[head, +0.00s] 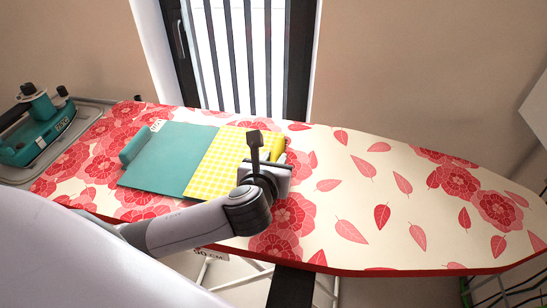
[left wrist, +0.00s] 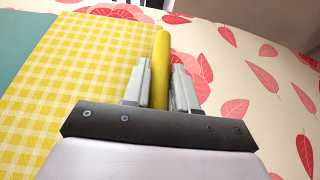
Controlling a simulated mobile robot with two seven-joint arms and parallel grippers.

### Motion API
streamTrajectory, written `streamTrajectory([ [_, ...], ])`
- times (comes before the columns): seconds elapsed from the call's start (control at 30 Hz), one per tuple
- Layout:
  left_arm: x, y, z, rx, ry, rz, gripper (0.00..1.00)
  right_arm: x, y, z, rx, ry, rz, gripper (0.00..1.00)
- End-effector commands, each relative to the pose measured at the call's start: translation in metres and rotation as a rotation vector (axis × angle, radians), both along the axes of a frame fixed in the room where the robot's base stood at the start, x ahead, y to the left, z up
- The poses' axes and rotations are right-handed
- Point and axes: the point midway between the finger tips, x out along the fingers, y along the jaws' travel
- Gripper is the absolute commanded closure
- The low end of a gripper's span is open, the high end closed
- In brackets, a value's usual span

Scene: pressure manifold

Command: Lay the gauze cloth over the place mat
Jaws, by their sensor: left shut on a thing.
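A yellow-and-white checked cloth (head: 220,160) lies flat on the ironing board, with a thick yellow bar (head: 278,144) along its right edge. I take it for the gauze cloth, though the frames do not name it. A flat teal sheet (head: 165,158), probably the place mat, lies directly left of it, with a teal roll (head: 134,144) at its left edge. In the left wrist view my left gripper (left wrist: 164,78) is shut on the yellow bar (left wrist: 161,58), one finger each side, with the checked cloth (left wrist: 80,70) to its left. My right gripper is not in view.
The flowered ironing board (head: 350,200) is clear to the right of the cloth. A teal iron-like appliance (head: 38,130) stands on a grey tray at the far left. A barred window or door (head: 240,60) is behind the board.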

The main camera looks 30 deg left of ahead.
Motion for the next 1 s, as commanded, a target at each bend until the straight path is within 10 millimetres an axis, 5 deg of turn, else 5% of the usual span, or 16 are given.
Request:
streamTrajectory([
  [0.17,0.0,0.0,0.0,0.0,0.0,0.0,1.0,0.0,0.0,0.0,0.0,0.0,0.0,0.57],
  [0.2,0.0,0.0,0.0,0.0,0.0,0.0,0.67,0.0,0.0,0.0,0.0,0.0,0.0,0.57],
  [0.3,0.0,0.0,0.0,0.0,0.0,0.0,0.43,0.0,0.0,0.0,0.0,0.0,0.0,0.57],
  [0.67,-0.005,-0.002,0.002,-0.001,0.0,-0.002,0.43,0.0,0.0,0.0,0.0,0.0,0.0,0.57],
  [1.0,-0.046,-0.012,0.019,-0.002,0.001,-0.002,0.43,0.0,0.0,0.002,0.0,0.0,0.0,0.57],
])
